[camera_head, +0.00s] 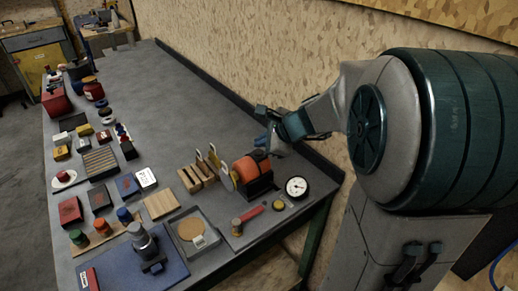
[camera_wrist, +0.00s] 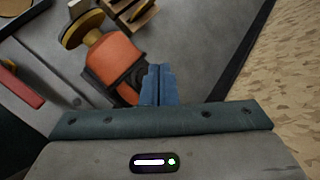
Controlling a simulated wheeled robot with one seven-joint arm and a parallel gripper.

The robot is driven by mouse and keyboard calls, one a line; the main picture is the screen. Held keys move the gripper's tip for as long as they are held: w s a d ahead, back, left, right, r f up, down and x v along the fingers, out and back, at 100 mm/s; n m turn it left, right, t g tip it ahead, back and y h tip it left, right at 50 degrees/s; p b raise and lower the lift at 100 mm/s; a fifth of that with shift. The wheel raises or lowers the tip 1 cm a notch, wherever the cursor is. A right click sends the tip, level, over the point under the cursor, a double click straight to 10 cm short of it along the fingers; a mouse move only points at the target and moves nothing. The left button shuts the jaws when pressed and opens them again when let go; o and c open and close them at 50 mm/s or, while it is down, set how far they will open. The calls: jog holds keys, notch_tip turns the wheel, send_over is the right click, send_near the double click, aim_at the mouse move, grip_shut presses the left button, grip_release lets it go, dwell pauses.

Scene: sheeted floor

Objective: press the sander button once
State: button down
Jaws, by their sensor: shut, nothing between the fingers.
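An orange machine (camera_head: 253,168) with a pale disc on its left end, which looks like the sander, stands on the grey bench near its right edge. It also shows in the wrist view (camera_wrist: 114,62), with the disc (camera_wrist: 83,27) at its upper left. A small yellow round piece (camera_head: 279,205) lies on the bench in front of it; I cannot tell if this is the sander's button. My gripper (camera_head: 264,142) is shut and empty, just above and behind the machine. In the wrist view its blue fingertips (camera_wrist: 158,72) overlap the machine's right end; contact cannot be told.
A round dial gauge (camera_head: 297,187) stands to the right of the machine. A red-handled tool (camera_head: 249,215) lies in front. Wooden blocks (camera_head: 196,176) and a grey tray (camera_head: 190,232) are to the left. A wall runs behind the bench; its far middle is clear.

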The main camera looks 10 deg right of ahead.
aim_at(262, 153)
notch_tip(262, 153, up, 5)
jog(key=p, duration=0.4)
dwell(0.3)
dwell(0.5)
jog(key=s+f+n+g+h, duration=0.1)
jog(key=s+n+g+h, duration=0.3)
jog(key=s+n, duration=1.6)
jog(key=shift+s+a+f+g+h, duration=0.3)
jog(key=shift+s+h, duration=0.3)
jog(key=shift+s, duration=0.4)
